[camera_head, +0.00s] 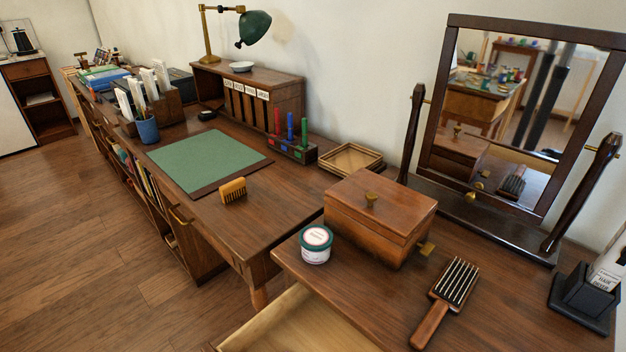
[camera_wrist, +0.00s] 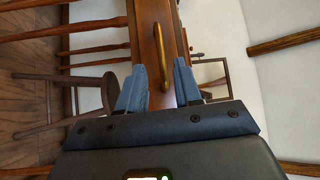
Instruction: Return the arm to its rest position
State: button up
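My gripper (camera_wrist: 160,68) shows only in the wrist view, at the lower middle. Its two blue-grey fingers stand apart, with nothing clearly held between them. A brown wooden front with a curved brass handle (camera_wrist: 158,45) lies beyond the fingertips, seen through and above the gap. I cannot tell how far away the handle is. My arm and gripper do not show directly in the head view.
In the head view a pale drawer (camera_head: 295,325) stands open below the dresser top. On top are a wooden box (camera_head: 375,235), a jar (camera_head: 316,245), a hairbrush (camera_head: 447,295) and a tilted mirror (camera_head: 440,180). The desk (camera_head: 285,200) adjoins it; floor (camera_head: 90,230) at left is clear.

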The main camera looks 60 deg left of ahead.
jog(key=w+d+r+n+t+h, duration=0.1)
jog(key=w+d+t+h, duration=0.2)
jog(key=d, duration=0.4)
jog(key=w+d+r+t+h, duration=0.1)
jog(key=w+d+h, duration=0.35)
jog(key=d, duration=0.35)
jog(key=s+d+r+n+h+p, duration=0.2)
jog(key=d+r, duration=0.4)
jog(key=r, duration=0.4)
jog(key=s+d+r+n+h+p, duration=0.1)
jog(key=s+d+r+h+p, duration=0.1)
jog(key=s+d+r+h, duration=0.2)
jog(key=d+r+h, duration=0.3)
jog(key=r, duration=0.4)
jog(key=shift+r+n+t, duration=0.2)
jog(key=shift+n+t, duration=0.2)
